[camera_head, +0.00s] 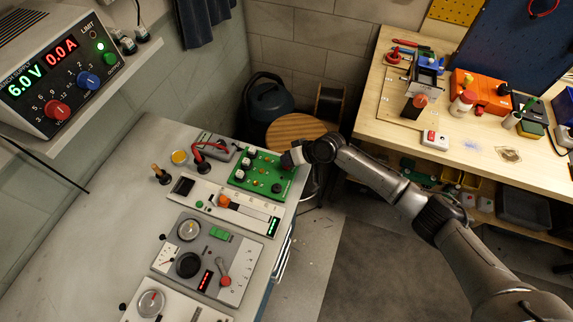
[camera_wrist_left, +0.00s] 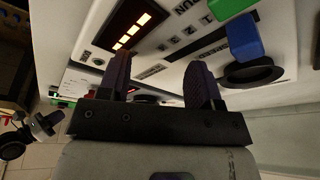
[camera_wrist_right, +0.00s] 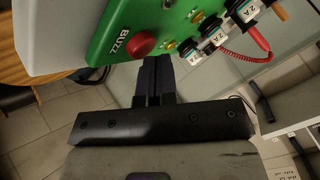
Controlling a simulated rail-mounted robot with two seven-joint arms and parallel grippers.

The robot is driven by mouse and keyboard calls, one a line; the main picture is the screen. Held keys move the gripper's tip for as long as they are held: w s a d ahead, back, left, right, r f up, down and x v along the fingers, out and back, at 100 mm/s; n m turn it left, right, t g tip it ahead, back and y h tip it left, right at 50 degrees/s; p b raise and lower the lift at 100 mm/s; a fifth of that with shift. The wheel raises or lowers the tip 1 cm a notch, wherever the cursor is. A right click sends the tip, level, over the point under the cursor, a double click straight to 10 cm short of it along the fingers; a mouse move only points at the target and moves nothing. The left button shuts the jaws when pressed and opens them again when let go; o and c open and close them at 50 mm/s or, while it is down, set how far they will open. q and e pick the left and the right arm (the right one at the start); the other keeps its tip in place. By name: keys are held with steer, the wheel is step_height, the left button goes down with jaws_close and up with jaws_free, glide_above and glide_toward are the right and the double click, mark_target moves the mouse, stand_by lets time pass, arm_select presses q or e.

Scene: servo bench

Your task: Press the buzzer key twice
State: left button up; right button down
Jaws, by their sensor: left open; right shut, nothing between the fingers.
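The red round buzzer key (camera_wrist_right: 141,43), marked BUZZ, sits on the green board (camera_wrist_right: 160,16) in the right wrist view. In the head view the green board (camera_head: 262,172) lies at the back right of the grey bench; I cannot make out the key there. My right gripper (camera_head: 287,159) is at the board's right edge. In the right wrist view its fingers (camera_wrist_right: 156,62) are shut and empty, with their tips close beside the key; I cannot tell whether they touch it. My left gripper (camera_wrist_left: 160,72) is open and empty in front of a panel, and outside the head view.
Several instrument panels line the bench, one with an orange knob (camera_head: 223,201). A power supply (camera_head: 52,71) sits on the left shelf. A round wooden stool (camera_head: 293,128) and a wooden workbench (camera_head: 470,148) stand beyond.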

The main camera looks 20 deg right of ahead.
arm_select(q)
steer(key=shift+f, duration=0.15)
arm_select(e)
steer(key=shift+f, duration=0.3)
arm_select(q)
steer(key=shift+a, duration=0.15)
steer(key=shift+r, duration=0.2)
arm_select(e)
steer(key=shift+r, duration=0.2)
arm_select(q)
steer(key=shift+r+p, duration=0.6)
steer(key=shift+p, duration=0.05)
arm_select(e)
steer(key=shift+r, duration=0.6)
arm_select(q)
steer(key=shift+r, duration=0.1)
arm_select(e)
steer(key=shift+r, duration=0.1)
arm_select(q)
step_height(320, 180, up, 5)
steer(key=p, duration=0.5)
arm_select(e)
step_height(320, 180, up, 5)
steer(key=shift+r, duration=0.1)
arm_select(q)
steer(key=shift+f, duration=0.2)
